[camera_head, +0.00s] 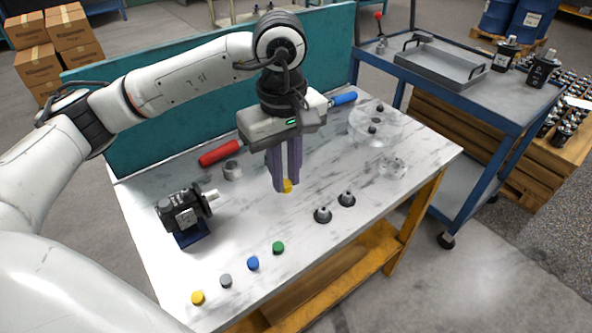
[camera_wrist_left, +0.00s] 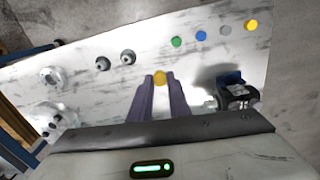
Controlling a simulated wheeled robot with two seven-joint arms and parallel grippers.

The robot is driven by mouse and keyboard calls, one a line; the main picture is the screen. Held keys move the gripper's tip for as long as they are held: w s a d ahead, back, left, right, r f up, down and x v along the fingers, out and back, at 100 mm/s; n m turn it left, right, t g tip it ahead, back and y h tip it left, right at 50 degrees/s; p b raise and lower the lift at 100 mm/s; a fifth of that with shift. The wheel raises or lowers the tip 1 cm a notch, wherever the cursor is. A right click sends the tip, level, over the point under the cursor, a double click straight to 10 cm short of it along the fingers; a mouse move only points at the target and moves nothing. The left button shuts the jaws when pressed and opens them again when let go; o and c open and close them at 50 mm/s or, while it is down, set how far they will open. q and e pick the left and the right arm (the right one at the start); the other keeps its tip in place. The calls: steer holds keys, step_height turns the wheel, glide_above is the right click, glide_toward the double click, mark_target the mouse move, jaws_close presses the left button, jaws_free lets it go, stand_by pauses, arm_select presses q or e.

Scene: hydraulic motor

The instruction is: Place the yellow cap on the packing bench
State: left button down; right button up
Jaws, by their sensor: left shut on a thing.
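My left gripper (camera_head: 286,184) points down over the middle of the marble-topped packing bench (camera_head: 240,245). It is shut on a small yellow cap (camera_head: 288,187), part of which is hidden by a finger. In the left wrist view the yellow cap (camera_wrist_left: 160,77) sits between the fingertips. I cannot tell exactly how high it is above the bench. A second yellow cap (camera_head: 198,298) lies on the bench at the near left, at the end of a row with a grey cap (camera_head: 226,281), a blue cap (camera_head: 253,263) and a green cap (camera_head: 278,248). My right gripper is not in view.
A black motor (camera_head: 183,212) on a blue stand is on the left. Two dark fittings (camera_head: 323,214) stand right of the gripper. Red (camera_head: 219,153) and blue (camera_head: 344,99) handles and clear round parts (camera_head: 393,168) lie farther back. A blue cart (camera_head: 500,110) stands at right.

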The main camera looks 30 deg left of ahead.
mark_target(276, 201)
arm_select(q)
steer(key=w+a+f+n+b, duration=0.4)
steer(key=w+a+n, duration=0.15)
steer(key=n, duration=1.15)
steer(key=f, duration=0.6)
steer(key=a+f, duration=0.1)
steer(key=f, duration=0.1)
steer(key=shift+s+f, duration=0.1)
steer(key=shift+f, duration=0.3)
steer(key=c, duration=2)
jaws_free()
steer(key=shift+f, duration=0.1)
steer(key=shift+c, duration=0.2)
steer(key=o, duration=0.4)
